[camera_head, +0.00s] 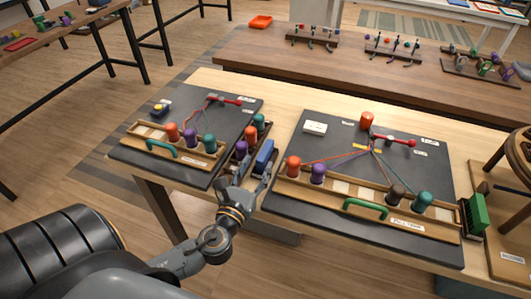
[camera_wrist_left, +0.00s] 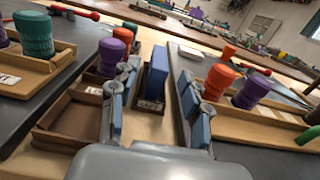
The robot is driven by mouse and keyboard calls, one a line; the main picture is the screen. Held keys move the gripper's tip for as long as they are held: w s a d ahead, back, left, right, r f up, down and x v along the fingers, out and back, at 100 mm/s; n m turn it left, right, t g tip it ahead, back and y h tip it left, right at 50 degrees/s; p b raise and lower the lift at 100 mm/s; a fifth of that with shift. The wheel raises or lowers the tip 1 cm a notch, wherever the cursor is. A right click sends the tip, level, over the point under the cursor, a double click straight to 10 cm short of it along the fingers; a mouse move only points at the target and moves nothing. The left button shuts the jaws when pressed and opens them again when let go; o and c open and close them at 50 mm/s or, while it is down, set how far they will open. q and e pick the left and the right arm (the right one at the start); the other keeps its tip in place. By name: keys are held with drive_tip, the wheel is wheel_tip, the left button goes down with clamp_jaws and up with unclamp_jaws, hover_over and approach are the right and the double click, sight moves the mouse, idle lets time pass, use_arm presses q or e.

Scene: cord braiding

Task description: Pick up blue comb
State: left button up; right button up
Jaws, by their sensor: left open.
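The blue comb (camera_head: 264,157) stands in a narrow wooden holder in the gap between two dark braiding boards. In the left wrist view it is a blue upright block (camera_wrist_left: 153,78) above a small white label. My left gripper (camera_head: 248,176) is open at the near end of this gap, just in front of the comb. In the left wrist view its two fingers (camera_wrist_left: 155,92) stand apart, with the comb seen between them and further ahead. I cannot tell how far the fingertips are from it. My right gripper is not in view.
The left board (camera_head: 187,175) and right board (camera_head: 290,200) carry colored bobbins and green handles. A brown tray (camera_wrist_left: 75,118) with bobbins lies just left of the comb. A green comb (camera_head: 474,214) stands at the far right. Another table (camera_head: 350,80) is behind.

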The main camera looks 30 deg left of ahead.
sight(271, 140)
use_arm(q)
drive_tip(key=shift+f+p+x, duration=0.2)
drive_tip(key=shift+p+x, duration=0.25)
drive_tip(key=shift+x, duration=3.15)
clamp_jaws()
